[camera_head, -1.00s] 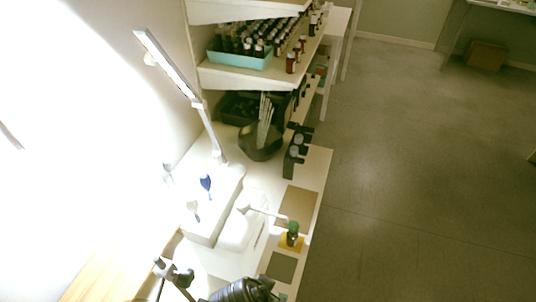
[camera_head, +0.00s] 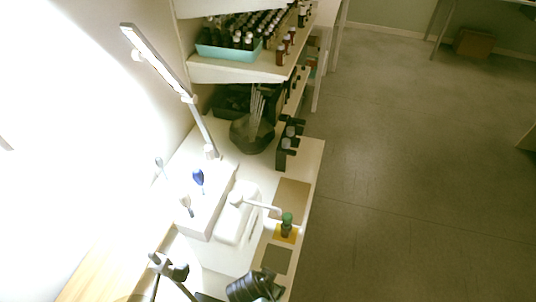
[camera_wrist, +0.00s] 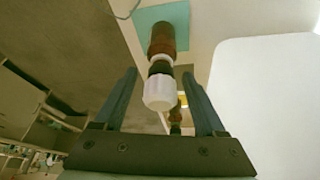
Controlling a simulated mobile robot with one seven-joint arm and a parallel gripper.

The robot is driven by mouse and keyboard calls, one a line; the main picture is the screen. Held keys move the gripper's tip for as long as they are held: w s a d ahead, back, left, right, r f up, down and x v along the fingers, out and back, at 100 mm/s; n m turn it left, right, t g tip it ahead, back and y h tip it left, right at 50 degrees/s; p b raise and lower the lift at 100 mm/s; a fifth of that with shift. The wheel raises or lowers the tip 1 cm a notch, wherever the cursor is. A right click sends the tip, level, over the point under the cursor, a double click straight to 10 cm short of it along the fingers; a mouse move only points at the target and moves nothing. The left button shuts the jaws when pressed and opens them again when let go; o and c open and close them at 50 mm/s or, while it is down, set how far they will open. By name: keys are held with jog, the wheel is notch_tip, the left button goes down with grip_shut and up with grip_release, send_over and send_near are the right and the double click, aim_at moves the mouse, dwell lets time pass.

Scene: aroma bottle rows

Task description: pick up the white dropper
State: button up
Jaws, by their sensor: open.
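In the wrist view a white dropper top (camera_wrist: 160,92) with a black collar sits in line with a brown bottle (camera_wrist: 163,40) on a teal square (camera_wrist: 178,13). The white end points toward my gripper (camera_wrist: 162,80). My gripper is open, with one dark finger on each side of the white top and visible gaps between them. In the head view my gripper's fingers and this brown bottle cannot be made out.
In the head view a bottle with a green top (camera_head: 287,219) stands on a yellow square. Dark bottles (camera_head: 283,160) stand farther back near a dark container (camera_head: 251,134). A white box (camera_head: 215,207) bears a blue-topped item (camera_head: 198,178). A desk lamp (camera_head: 160,62) stands behind.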

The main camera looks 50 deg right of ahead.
jog(key=shift+c, duration=0.3)
jog(key=c, duration=0.7)
jog(key=shift+c, duration=0.2)
jog(key=shift+r, duration=5)
